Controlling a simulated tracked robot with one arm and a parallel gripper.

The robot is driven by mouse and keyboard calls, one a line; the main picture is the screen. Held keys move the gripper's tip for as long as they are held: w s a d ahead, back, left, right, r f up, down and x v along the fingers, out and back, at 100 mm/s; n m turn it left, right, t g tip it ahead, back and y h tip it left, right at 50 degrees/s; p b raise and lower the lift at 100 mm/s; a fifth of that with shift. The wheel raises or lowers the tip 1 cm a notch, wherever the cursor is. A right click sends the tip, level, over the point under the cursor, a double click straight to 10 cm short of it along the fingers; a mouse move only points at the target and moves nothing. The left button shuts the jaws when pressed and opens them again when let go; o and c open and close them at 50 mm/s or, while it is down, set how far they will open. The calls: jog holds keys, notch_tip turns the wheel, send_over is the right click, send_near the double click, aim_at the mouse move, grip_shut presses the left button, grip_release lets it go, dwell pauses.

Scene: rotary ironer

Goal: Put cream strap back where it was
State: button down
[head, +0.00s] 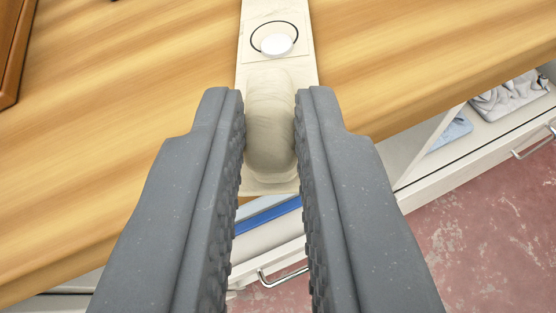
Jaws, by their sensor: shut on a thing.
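The cream strap (277,83) is a flat pale band with a thick padded bulge near its close end. A black ring and a white round disc show on its flat part. It runs from the top edge of the head view over the wooden top, and its close end reaches the wood's front edge. My gripper (271,125) has its two grey, ridged fingers closed on either side of the padded bulge. Whether the strap rests on the wood or hangs just above it, I cannot tell. The strap's far end is out of view.
The wooden top (120,110) is clear on both sides of the strap. A brown wooden frame (14,50) stands at far left. Below the front edge, an open white drawer (440,160) holds folded cloths, with metal handles (284,277) facing the red, worn floor (480,240).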

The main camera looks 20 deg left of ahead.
jog(key=shift+f, duration=0.2)
jog(key=c, duration=1.4)
grip_release()
jog(key=p+v, duration=0.1)
jog(key=v, duration=1.1)
jog(key=shift+p, duration=0.3)
jog(key=shift+r, duration=0.15)
